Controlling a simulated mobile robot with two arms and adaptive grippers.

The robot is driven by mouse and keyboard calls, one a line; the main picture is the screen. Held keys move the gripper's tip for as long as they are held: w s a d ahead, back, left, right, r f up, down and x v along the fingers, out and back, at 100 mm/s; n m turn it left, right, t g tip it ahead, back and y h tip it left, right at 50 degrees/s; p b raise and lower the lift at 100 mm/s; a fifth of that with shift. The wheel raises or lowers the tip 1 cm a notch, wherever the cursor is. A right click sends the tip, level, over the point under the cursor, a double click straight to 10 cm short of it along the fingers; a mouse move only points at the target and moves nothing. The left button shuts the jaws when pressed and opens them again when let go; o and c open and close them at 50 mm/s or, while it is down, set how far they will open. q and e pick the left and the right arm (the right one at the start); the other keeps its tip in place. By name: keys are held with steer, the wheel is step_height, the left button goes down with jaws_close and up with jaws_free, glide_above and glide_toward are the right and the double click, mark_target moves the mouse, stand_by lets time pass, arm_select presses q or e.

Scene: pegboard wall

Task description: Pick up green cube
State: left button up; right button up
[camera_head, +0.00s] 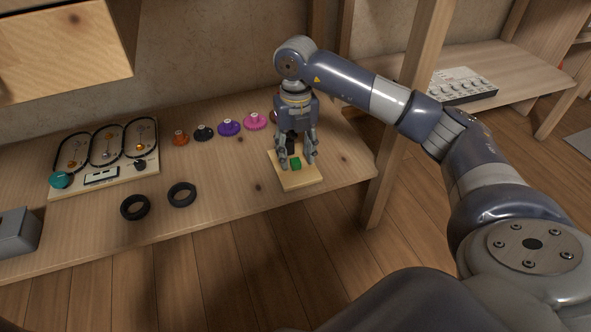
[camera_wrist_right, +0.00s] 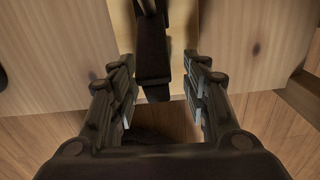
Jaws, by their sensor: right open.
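The green cube (camera_head: 295,163) sits on a small light wooden board (camera_head: 301,181) near the right end of the workbench. My right gripper (camera_head: 297,159) points down over this board with its fingers open, one on each side of the cube in the picture. I cannot tell whether the fingers touch it. A black upright part (camera_head: 291,142) shows between the fingers, just behind the cube. In the right wrist view the open fingers (camera_wrist_right: 162,92) flank a dark upright piece (camera_wrist_right: 152,55); the cube cannot be made out there. My left gripper is out of view.
Colored round knobs (camera_head: 229,127) stand in a row left of my gripper. Two black rings (camera_head: 182,195) lie nearer the front edge. A panel with black loops (camera_head: 105,155) is at the left. A wooden post (camera_head: 392,150) rises just right of the bench end.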

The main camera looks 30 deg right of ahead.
step_height(320, 180, down, 2)
steer(key=shift+f+b, duration=0.25)
steer(key=shift+b, duration=0.35)
steer(key=shift+r, duration=0.1)
steer(key=c, duration=0.8)
steer(key=shift+r, duration=0.1)
